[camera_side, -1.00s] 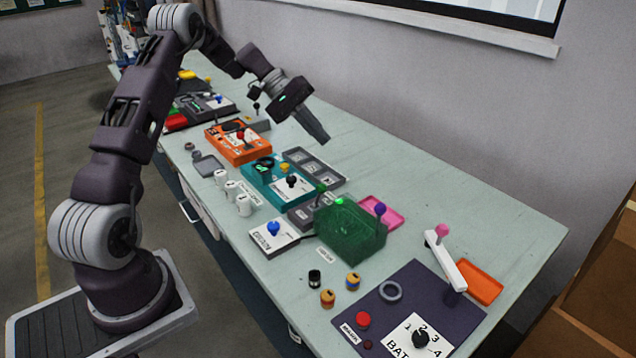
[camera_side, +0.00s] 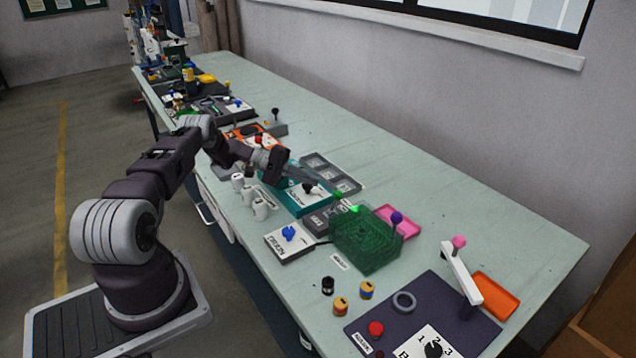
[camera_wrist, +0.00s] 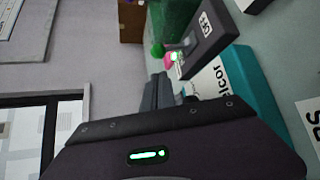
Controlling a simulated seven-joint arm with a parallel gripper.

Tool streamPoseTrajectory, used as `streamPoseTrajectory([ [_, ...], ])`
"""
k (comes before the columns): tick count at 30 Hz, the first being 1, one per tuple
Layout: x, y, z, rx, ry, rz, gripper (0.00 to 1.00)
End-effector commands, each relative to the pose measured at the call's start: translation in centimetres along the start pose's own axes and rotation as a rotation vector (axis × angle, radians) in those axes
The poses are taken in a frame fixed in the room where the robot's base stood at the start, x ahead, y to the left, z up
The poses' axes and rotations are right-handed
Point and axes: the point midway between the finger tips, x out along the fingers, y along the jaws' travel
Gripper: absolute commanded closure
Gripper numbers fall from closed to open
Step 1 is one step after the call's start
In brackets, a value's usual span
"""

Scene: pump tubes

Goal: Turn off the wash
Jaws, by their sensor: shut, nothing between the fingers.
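My gripper (camera_side: 322,189) is shut and empty. It hangs low over the teal box (camera_side: 284,200), close to the dark knob on the box's white label plate. The same grey box (camera_side: 322,222) stands between the teal box and the green see-through box in the side view. A bright green light (camera_side: 354,209) shows beside it. No label that I can read says wash.
The green see-through box (camera_side: 366,245) has a purple-knobbed lever. A blue-knobbed white box (camera_side: 289,241) and several white cylinders (camera_side: 261,208) stand nearer my base. A compartment tray (camera_side: 330,174) lies behind the teal box.

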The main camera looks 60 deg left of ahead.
Motion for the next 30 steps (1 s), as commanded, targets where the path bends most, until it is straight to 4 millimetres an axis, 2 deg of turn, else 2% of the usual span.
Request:
streamPoseTrajectory([
  [6, 4.7, 0.0, 0.1, 0.000, -0.003, -0.001, 1.00],
  [12, 7.3, 0.0, 0.1, 0.001, -0.002, -0.002, 1.00],
  [17, 7.9, 0.0, 0.0, 0.000, -0.001, -0.001, 1.00],
  [30, 7.8, 0.1, 0.1, 0.000, 0.000, -0.001, 1.00],
])
